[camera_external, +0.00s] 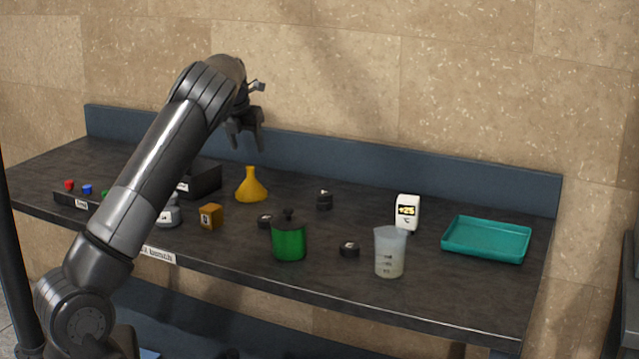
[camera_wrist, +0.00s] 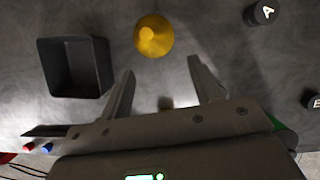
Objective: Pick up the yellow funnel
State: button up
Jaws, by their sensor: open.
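The yellow funnel (camera_external: 251,187) stands on the dark bench, wide end down and narrow spout up, left of the middle. In the wrist view the funnel (camera_wrist: 154,36) shows from above, beyond the fingertips and a little left of the midline between them. My gripper (camera_external: 246,143) hangs above the bench, above the funnel and apart from it. Its two fingers (camera_wrist: 160,72) are spread, with nothing between the tips.
A black open box (camera_wrist: 76,68) stands left of the funnel. An orange-brown block (camera_external: 211,216), a green pot (camera_external: 289,241), black weights (camera_external: 325,201), a beaker (camera_external: 389,254), a white display (camera_external: 407,212) and a teal tray (camera_external: 487,240) stand around. A blue back panel (camera_external: 330,155) runs behind.

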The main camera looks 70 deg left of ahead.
aim_at(253, 168)
jog(key=shift+n, duration=0.6)
jog(key=a+f, duration=0.2)
jog(key=f, duration=0.1)
jog(key=w+a+f, duration=0.1)
jog(key=f, duration=0.1)
jog(key=shift+a+f, duration=0.2)
jog(key=shift+f, duration=0.05)
jog(key=shift+a+x, duration=0.2)
jog(key=shift+x, duration=1.15)
jog(key=shift+a+x, duration=0.2)
jog(key=shift+x, duration=1.2)
jog(key=shift+r, duration=0.15)
jog(key=c, duration=1.1)
